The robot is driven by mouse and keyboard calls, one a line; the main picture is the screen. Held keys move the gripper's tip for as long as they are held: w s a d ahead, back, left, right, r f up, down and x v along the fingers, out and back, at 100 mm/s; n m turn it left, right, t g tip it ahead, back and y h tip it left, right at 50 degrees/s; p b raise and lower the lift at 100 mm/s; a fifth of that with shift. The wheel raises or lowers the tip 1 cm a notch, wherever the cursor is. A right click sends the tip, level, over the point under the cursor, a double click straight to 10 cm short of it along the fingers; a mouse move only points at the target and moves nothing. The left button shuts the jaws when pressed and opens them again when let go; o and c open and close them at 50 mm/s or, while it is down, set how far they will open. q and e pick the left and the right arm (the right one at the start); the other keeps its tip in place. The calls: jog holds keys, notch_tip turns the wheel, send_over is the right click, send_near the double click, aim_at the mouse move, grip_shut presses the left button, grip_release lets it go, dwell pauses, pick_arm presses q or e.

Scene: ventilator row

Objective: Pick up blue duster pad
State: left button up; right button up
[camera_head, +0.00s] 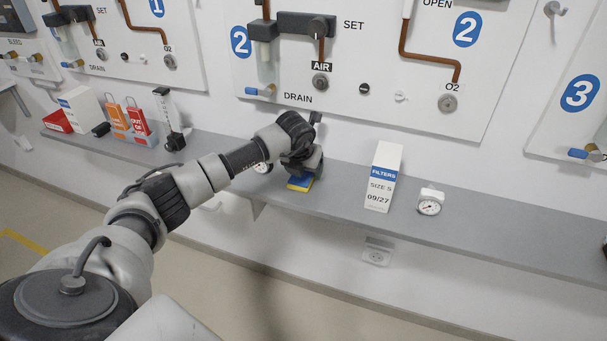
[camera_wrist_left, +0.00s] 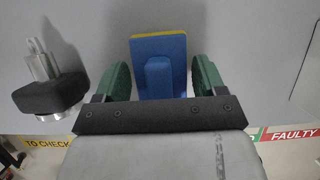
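The blue duster pad (camera_head: 301,183) lies on the grey shelf, with a yellow layer along its edge. In the left wrist view the pad (camera_wrist_left: 146,50) shows its blue face and a raised blue block. My left gripper (camera_head: 303,165) is over the pad and hides part of it in the head view. In the left wrist view the green-padded fingers of my left gripper (camera_wrist_left: 162,80) stand open on either side of the raised block, with gaps on both sides. My right gripper is not in view.
A pressure gauge (camera_head: 262,167) stands just left of my gripper. A white filter box (camera_head: 383,178) and another gauge (camera_head: 430,203) are to the right on the shelf (camera_head: 500,222). Wall panels rise behind.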

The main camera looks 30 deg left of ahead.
pick_arm(q)
jog(key=c, duration=0.6)
jog(key=shift+o, duration=0.2)
jog(key=shift+r, duration=0.15)
jog(key=shift+r, duration=0.6)
notch_tip(320, 180, up, 3)
jog(key=shift+w+f, duration=0.1)
jog(key=s+d+r+b, duration=0.1)
jog(key=s+d+r, duration=0.5)
jog(key=d, duration=0.4)
jog(key=shift+s+r, duration=0.15)
jog(key=shift+r, duration=0.2)
